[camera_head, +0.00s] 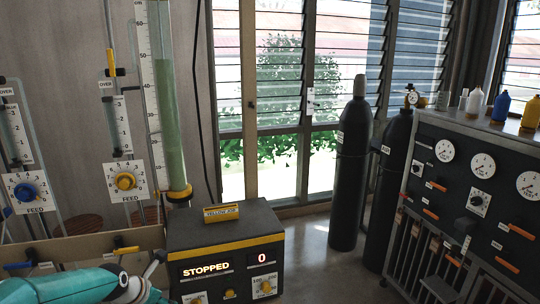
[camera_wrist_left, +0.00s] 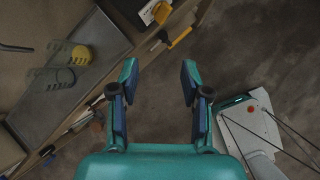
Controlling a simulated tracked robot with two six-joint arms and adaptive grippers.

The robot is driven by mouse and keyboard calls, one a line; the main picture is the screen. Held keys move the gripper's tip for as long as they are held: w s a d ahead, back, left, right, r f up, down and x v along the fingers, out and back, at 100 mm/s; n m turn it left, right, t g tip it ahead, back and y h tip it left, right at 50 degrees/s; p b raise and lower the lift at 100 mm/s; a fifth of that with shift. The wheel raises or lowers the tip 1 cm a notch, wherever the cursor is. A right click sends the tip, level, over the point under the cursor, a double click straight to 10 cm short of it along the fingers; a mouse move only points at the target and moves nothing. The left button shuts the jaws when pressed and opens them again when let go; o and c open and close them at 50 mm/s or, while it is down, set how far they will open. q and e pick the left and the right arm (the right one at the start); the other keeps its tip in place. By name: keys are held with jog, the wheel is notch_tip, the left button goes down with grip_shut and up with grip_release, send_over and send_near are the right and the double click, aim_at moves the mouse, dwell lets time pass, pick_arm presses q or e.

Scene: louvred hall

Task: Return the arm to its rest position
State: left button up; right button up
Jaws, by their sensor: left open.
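My left gripper (camera_wrist_left: 158,75) shows in the left wrist view. Its two teal and dark blue fingers are spread apart with nothing between them, above a bare brown-grey floor. In the head view, part of my teal left arm (camera_head: 75,288) reaches in at the lower left corner, in front of a low tan bench edge and left of a black control box (camera_head: 225,235). The box reads STOPPED and 0. My right arm and right gripper are in neither view.
A black panel with gauges (camera_head: 470,190) stands at the right, bottles on top. Two dark cylinders (camera_head: 350,180) stand by the louvred window. Tubes and feed dials (camera_head: 125,181) line the left wall.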

pick_arm(q)
jog(key=s+d+f+m+g+h, duration=0.1)
jog(key=s+d+f+m+g, duration=0.2)
jog(key=s+d+f+m, duration=0.45)
jog(key=s+d+f+m+g+h, duration=0.15)
jog(key=s+d+f, duration=0.25)
jog(key=s+f, duration=0.75)
jog(key=s+d+f+m, duration=0.2)
jog(key=s+m, duration=0.5)
jog(key=m, duration=0.2)
jog(key=s+d+f+m+g, duration=0.1)
jog(key=s+d+f+m, duration=0.1)
jog(key=s+m, duration=0.4)
jog(key=f+m, duration=0.1)
jog(key=m, duration=0.2)
jog(key=shift+s+d+f, duration=0.2)
jog(key=shift+s+d, duration=0.15)
jog(key=shift+d, duration=0.05)
jog(key=shift+g, duration=0.25)
